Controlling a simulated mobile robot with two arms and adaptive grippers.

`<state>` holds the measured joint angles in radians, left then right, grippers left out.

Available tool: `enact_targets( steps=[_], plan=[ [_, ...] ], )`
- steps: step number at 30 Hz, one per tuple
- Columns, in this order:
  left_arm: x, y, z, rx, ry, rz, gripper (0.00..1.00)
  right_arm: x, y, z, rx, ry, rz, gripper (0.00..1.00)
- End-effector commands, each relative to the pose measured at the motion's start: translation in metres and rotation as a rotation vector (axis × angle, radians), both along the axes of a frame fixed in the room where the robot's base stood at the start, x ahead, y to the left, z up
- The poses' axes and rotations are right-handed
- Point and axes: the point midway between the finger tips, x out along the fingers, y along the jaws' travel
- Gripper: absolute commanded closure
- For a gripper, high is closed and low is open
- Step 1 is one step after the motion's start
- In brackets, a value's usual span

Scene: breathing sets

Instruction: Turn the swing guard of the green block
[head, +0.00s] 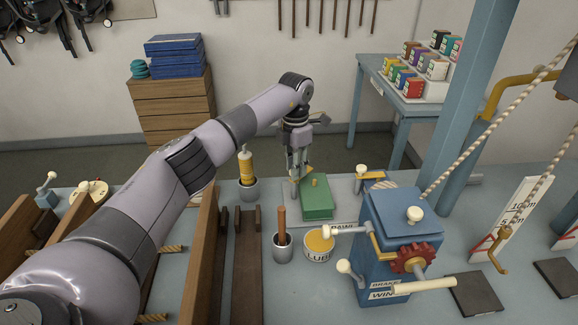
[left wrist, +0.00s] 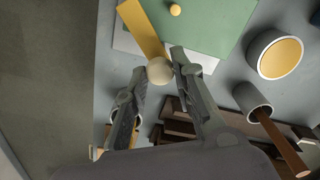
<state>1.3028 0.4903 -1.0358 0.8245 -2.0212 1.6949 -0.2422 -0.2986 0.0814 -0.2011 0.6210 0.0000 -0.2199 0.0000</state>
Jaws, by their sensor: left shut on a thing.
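The green block (head: 317,200) stands on the grey bench with a small yellow knob on its top; it also shows in the left wrist view (left wrist: 210,25). Its swing guard (left wrist: 143,32) is a flat yellow bar along the block's side, ending in a pale round knob (left wrist: 160,70). My left gripper (head: 297,176) reaches down at the block's left side. In the left wrist view its fingers are shut on the pale knob, one on each side. In the head view the fingers hide most of the guard. My right gripper is in neither view.
A yellow-topped cup labelled LUB (head: 318,247) and a cup with a wooden handle (head: 282,245) stand in front of the block. A blue winch (head: 400,240) stands to its right. A yellow tube in a cup (head: 247,175) is to its left.

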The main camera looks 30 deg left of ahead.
Motion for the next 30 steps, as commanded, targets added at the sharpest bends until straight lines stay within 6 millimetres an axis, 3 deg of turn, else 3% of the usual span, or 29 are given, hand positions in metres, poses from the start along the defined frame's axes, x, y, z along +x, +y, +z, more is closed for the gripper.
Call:
enact_targets(
  steps=[12,13,22,30],
  plan=[
    [0.0013,-0.0003,0.0015,0.001,-0.005,0.007,1.0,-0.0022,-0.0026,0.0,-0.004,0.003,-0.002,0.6],
    [0.0013,-0.0003,0.0016,0.001,-0.005,0.007,0.76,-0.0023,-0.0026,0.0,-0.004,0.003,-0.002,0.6],
    [0.0006,-0.0003,0.0006,0.0,-0.001,0.006,0.56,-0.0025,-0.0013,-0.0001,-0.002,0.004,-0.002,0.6],
    [0.0004,-0.0003,0.0006,0.001,0.0,0.006,0.56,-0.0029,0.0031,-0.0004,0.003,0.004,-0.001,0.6]
  ],
)
